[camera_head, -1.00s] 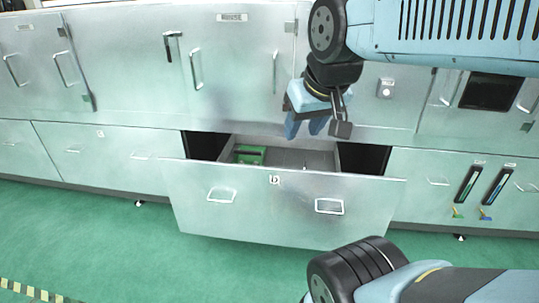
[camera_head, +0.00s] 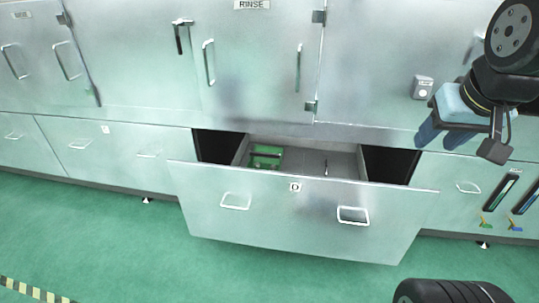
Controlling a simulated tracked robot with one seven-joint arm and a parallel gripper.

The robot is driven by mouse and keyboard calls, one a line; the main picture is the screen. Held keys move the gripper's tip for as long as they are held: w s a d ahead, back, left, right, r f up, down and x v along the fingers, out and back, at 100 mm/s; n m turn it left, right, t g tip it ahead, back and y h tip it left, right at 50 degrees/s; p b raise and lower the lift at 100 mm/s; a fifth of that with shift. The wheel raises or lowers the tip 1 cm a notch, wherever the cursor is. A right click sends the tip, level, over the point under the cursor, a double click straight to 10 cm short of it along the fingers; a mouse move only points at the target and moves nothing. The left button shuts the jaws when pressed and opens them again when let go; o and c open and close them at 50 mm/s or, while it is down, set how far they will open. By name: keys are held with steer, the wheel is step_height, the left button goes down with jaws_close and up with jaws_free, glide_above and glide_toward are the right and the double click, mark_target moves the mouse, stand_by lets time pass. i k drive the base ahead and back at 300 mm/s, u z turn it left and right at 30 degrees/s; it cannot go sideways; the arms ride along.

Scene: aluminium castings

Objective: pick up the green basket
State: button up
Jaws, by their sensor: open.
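The green basket (camera_head: 266,156) lies inside the open drawer, at its left end. The drawer's front wall hides its lower part. The drawer (camera_head: 300,212) is pulled out from the metal cabinet, with two handles on its front. My gripper (camera_head: 440,138) is at the right of the view, with its blue fingers pointing down and apart, holding nothing. It is well to the right of the basket and above the drawer's right end, not touching either.
A small thin item (camera_head: 326,168) lies in the drawer right of the basket. Closed cabinet doors with handles (camera_head: 208,62) stand behind and above the drawer. Tools (camera_head: 500,192) hang on the cabinet front at right. The green floor (camera_head: 110,235) before the cabinet is clear.

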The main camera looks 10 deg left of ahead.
mark_target(266, 156)
steer(key=z, duration=0.4)
steer(key=i, duration=1)
steer(key=u, duration=0.45)
